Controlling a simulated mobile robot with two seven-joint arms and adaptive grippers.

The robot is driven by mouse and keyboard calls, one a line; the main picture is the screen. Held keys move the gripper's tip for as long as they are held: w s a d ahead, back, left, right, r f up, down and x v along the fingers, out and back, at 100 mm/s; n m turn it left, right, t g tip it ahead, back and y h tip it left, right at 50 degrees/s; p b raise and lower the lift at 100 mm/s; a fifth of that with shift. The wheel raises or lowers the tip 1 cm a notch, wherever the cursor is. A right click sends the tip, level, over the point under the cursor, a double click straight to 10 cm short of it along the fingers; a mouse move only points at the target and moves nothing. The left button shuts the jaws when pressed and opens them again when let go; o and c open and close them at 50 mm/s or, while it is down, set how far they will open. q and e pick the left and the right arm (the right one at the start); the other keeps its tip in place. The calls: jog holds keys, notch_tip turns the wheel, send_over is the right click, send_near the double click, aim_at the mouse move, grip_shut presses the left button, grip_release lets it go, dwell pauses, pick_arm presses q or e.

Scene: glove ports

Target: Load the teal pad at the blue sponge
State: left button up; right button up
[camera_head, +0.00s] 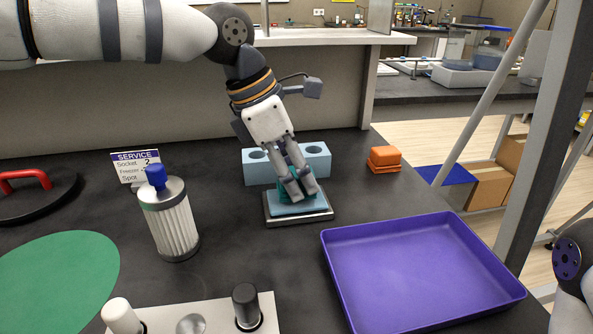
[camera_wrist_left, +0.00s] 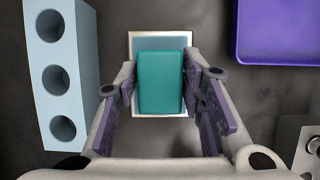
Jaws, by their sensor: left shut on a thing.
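My left gripper (camera_head: 298,192) reaches down over a blue sponge (camera_head: 308,207) that lies in a shallow metal-rimmed tray (camera_head: 328,216). The gripper is shut on a teal pad (camera_wrist_left: 161,82), a rounded block between its two fingers. In the head view the fingers hide most of the pad. In the left wrist view the pad covers the middle of the blue sponge (camera_wrist_left: 160,43), whose far part shows beyond it. I cannot tell whether the pad touches the sponge. My right gripper is not in view.
A light blue block with holes (camera_head: 317,160) stands just behind the tray. Stacked orange pieces (camera_head: 384,160) lie to its right. A purple tray (camera_head: 420,270) is at front right. A ribbed canister with a blue cap (camera_head: 172,222) stands left, near a green mat (camera_head: 60,270).

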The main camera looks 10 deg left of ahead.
aim_at(311, 169)
pick_arm(q)
jog(key=shift+f, duration=0.55)
dwell(0.7)
jog(key=shift+f, duration=0.15)
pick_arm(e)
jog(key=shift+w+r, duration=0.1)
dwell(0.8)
pick_arm(q)
notch_tip(311, 169, up, 5)
jog(key=shift+r+p, duration=0.15)
jog(key=shift+p, duration=0.35)
jog(key=shift+r, duration=1)
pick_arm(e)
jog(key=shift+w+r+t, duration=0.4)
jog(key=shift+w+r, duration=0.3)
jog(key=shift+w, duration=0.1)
pick_arm(q)
jog(key=shift+f, duration=0.1)
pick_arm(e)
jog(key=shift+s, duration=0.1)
